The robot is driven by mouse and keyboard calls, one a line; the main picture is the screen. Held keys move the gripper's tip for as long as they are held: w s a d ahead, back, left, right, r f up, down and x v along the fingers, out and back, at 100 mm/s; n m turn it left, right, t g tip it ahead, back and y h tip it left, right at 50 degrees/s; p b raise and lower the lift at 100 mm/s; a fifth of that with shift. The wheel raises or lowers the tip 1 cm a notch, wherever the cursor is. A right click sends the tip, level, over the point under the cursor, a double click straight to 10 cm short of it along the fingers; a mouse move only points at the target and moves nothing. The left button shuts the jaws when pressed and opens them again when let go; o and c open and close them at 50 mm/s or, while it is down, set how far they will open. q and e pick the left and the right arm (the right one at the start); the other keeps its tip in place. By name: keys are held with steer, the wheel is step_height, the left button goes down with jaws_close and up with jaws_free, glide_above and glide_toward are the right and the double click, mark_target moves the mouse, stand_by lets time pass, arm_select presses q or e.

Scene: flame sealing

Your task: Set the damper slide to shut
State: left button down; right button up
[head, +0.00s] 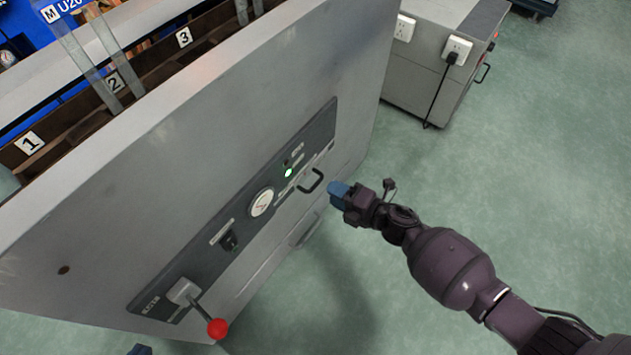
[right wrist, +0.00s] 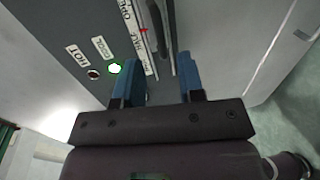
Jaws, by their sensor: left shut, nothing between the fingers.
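The damper slide's black handle (head: 312,181) is on the dark control panel (head: 200,262) of the grey furnace. In the right wrist view the handle (right wrist: 163,35) lies just beyond my fingertips, beside a scale strip (right wrist: 138,40) whose top reads OPEN and middle HALF. A small red pointer (right wrist: 144,30) sits near the HALF mark; its exact setting is hard to read. My right gripper (head: 338,193) is open and empty, facing the handle; its two blue fingers (right wrist: 160,80) are apart. My left gripper (head: 139,350) barely shows at the bottom edge, shut and empty.
A grey cabinet (head: 430,60) with sockets stands behind. The green floor at right is clear.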

mark_target(316, 183)
steer(key=shift+b+x, duration=0.85)
steer(key=shift+x, duration=2.5)
jaws_close()
